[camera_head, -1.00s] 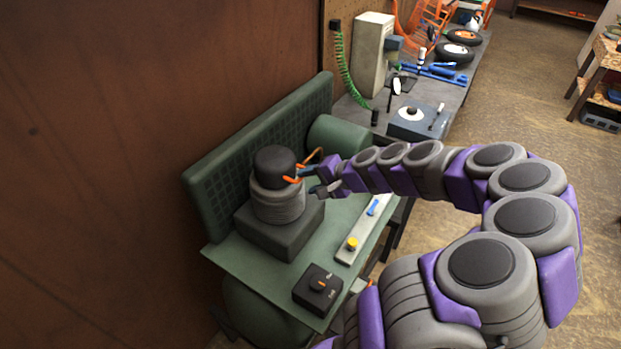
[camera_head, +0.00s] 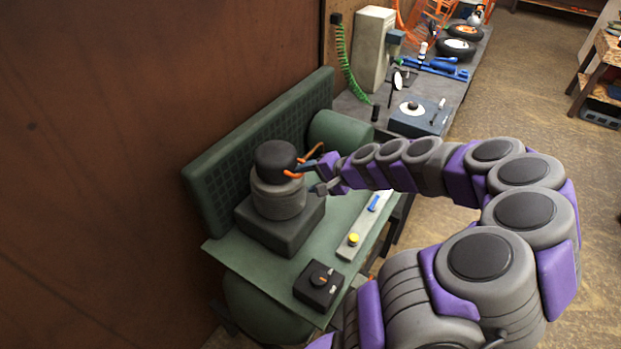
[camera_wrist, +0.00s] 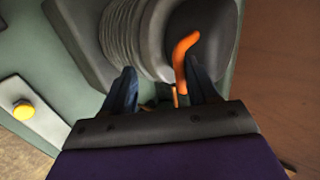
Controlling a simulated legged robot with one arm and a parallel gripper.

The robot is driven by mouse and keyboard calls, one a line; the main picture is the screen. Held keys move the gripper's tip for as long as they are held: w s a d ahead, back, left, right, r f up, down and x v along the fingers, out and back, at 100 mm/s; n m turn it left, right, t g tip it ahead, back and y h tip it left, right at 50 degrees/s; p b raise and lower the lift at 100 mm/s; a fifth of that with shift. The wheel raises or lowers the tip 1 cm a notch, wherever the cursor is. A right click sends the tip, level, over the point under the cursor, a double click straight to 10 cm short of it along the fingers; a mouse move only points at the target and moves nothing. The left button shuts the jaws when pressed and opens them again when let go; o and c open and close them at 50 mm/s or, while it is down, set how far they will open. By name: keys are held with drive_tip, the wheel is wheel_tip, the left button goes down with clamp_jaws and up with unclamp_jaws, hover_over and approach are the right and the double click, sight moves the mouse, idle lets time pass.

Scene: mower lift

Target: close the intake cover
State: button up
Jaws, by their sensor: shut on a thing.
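My gripper (camera_head: 312,178) reaches in from the right at the cap's side. In the wrist view my gripper (camera_wrist: 163,88) has its fingers apart around the base of the orange handle (camera_wrist: 183,55). The exact contact is partly hidden. The cap (camera_wrist: 205,35) also shows there.
A green upright panel (camera_head: 225,140) stands behind the cylinder, with a green rounded tank (camera_head: 340,130) beyond. A control box (camera_head: 318,286) and a pale strip with a yellow button (camera_head: 353,239) lie in front. A cluttered bench (camera_head: 455,92) stands farther back.

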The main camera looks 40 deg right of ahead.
drive_tip(key=shift+d+f, duration=0.1)
drive_tip(key=p+v, duration=0.1)
drive_tip(key=v, duration=1.6)
drive_tip(key=shift+d+p, duration=0.2)
drive_tip(key=shift+p, duration=0.1)
drive_tip(key=shift+s+a, duration=0.1)
drive_tip(key=s+a+n+g+y, duration=0.1)
drive_tip(key=a+n+g, duration=0.55)
drive_tip(key=a, duration=1.25)
drive_tip(key=s+a+f+n+g+h, duration=0.1)
drive_tip(key=s+a+n+g+h, duration=0.1)
drive_tip(key=s, duration=0.6)
drive_tip(key=s+a+f+n+g+h, duration=0.1)
drive_tip(key=s+a+n+g+h, duration=0.2)
drive_tip(key=s+a+n, duration=0.2)
drive_tip(key=s, duration=0.3)
drive_tip(key=shift+a+f, duration=0.25)
drive_tip(key=shift+f, duration=0.05)
